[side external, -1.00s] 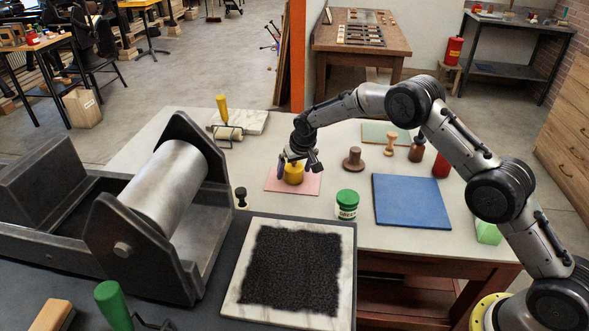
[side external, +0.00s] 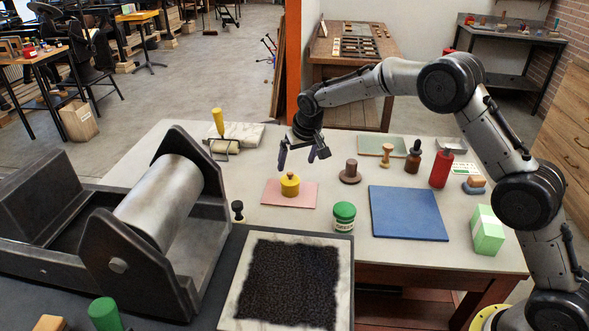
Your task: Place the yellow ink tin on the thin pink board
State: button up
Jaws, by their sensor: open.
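The yellow ink tin (side external: 290,185) stands upright on the thin pink board (side external: 273,194), a little right of the board's middle. The board lies flat on the pale table. My gripper (side external: 303,160) is open and empty. It is above the tin and slightly to its right, with clear space between its fingers and the tin. Nothing hides the tin.
A green-lidded jar (side external: 344,217) stands to the right of the pink board, with a blue board (side external: 408,213) beyond it. A brown round-based stamp (side external: 350,173) is behind the jar. The iron press (side external: 150,225) stands left, near a small black-knobbed tool (side external: 238,211).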

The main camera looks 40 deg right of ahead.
jog(key=shift+s+r, duration=0.2)
jog(key=shift+r, duration=0.25)
jog(key=s+d+r+n, duration=0.1)
jog(key=s+r, duration=0.7)
jog(key=s, duration=0.2)
jog(key=s+d+r, duration=0.1)
jog(key=s+r, duration=0.7)
jog(key=s, duration=0.2)
jog(key=s+f+n+t+y, duration=0.1)
jog(key=s+f, duration=0.2)
jog(key=s, duration=2.1)
jog(key=shift+s+d+n, duration=0.3)
jog(key=shift+s+d, duration=0.05)
jog(key=shift+d, duration=0.05)
